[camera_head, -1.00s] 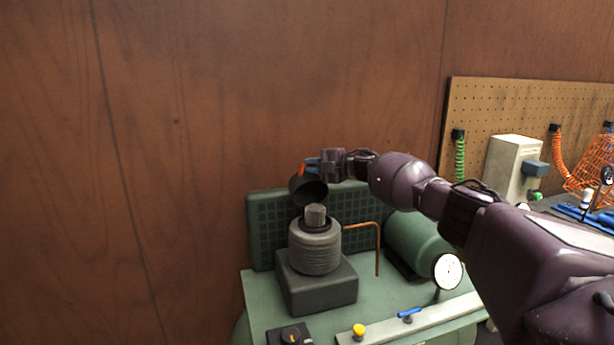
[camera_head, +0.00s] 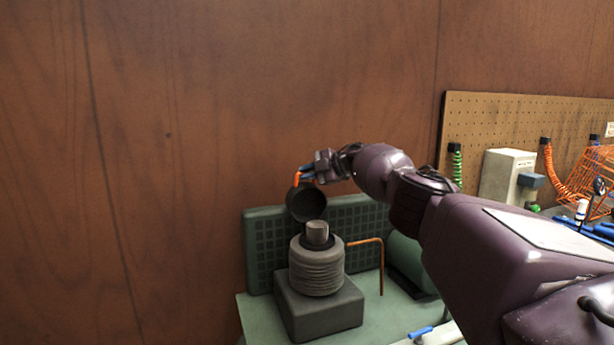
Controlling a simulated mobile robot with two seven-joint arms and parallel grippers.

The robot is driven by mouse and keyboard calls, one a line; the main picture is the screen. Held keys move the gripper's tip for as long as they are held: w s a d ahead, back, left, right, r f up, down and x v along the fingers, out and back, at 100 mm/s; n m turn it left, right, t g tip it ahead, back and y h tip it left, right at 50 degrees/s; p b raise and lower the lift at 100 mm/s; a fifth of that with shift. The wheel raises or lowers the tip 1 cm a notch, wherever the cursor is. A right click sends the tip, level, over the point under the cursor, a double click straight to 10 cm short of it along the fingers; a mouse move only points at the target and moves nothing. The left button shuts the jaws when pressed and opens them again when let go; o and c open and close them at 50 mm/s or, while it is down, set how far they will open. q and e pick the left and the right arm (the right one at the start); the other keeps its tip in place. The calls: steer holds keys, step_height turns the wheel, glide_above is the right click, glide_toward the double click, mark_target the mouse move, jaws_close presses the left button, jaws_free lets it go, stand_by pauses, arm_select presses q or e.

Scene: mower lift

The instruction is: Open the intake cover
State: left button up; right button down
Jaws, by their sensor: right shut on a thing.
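The intake cover (camera_head: 307,204) is a dark round cap with an orange part on its upper edge. It is tilted up, above and slightly left of the intake's light grey stub (camera_head: 317,233). The stub stands on a ribbed grey cylinder (camera_head: 317,267) on a dark block. My right gripper (camera_head: 305,176) is shut at the orange part at the cover's top. The fingertips are small and partly hidden. My left gripper is not in view.
A copper pipe (camera_head: 376,242) bends down right of the cylinder, and a green tank (camera_head: 408,262) lies behind my right arm. A green grid panel (camera_head: 262,235) stands behind. A pegboard (camera_head: 480,115) and grey box are at the right.

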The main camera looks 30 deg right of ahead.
steer(key=shift+a+r, duration=0.15)
steer(key=shift+r, duration=0.05)
steer(key=c, duration=1.2)
jaws_free()
steer(key=shift+w+a, duration=0.1)
steer(key=shift+o, duration=0.2)
steer(key=shift+f, duration=0.1)
